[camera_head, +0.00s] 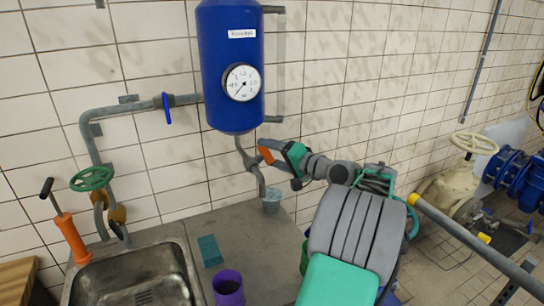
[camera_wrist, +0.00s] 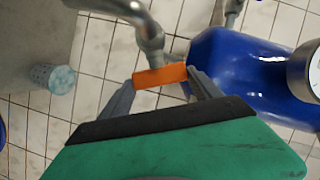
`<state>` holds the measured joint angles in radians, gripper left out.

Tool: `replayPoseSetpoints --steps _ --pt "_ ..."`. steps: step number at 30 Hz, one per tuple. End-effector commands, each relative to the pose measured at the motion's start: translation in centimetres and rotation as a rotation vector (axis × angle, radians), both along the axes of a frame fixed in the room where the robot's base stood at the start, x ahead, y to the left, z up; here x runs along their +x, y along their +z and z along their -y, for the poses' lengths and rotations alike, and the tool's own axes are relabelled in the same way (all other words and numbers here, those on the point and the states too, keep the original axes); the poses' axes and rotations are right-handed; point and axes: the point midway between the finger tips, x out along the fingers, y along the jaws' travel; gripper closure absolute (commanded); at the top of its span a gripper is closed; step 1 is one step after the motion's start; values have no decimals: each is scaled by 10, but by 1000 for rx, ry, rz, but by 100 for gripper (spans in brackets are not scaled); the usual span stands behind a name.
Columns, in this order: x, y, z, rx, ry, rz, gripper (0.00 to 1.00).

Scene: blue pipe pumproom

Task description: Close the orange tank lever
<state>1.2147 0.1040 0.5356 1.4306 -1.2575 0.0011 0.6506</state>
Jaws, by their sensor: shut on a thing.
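The orange lever (camera_head: 266,155) is on the grey pipe (camera_head: 247,160) below the blue tank (camera_head: 231,70). In the wrist view the orange lever (camera_wrist: 160,75) lies between the two grey fingers of my gripper (camera_wrist: 160,86), which touch its ends. My green and grey gripper (camera_head: 281,154) reaches it from the right in the head view and is shut on it. The blue tank (camera_wrist: 240,70) shows at the right of the wrist view. The lever's far side and its joint with the valve are partly hidden.
A glass (camera_head: 271,201) stands under the pipe outlet on the grey counter (camera_head: 215,222). A teal block (camera_head: 209,250) and a purple cup (camera_head: 228,288) are nearer. A metal sink (camera_head: 135,275) and orange pump (camera_head: 72,238) are at left. The tiled wall is close behind.

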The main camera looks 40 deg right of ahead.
Motion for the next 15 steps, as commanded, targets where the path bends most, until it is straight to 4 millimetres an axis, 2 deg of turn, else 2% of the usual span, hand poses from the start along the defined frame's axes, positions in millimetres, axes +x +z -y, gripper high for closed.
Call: replayPoseSetpoints --steps 7,8,15 --pt "0 0 0 -2 3 7 68" --pt "0 0 0 -2 3 7 25" --pt "0 0 0 -2 3 7 5"
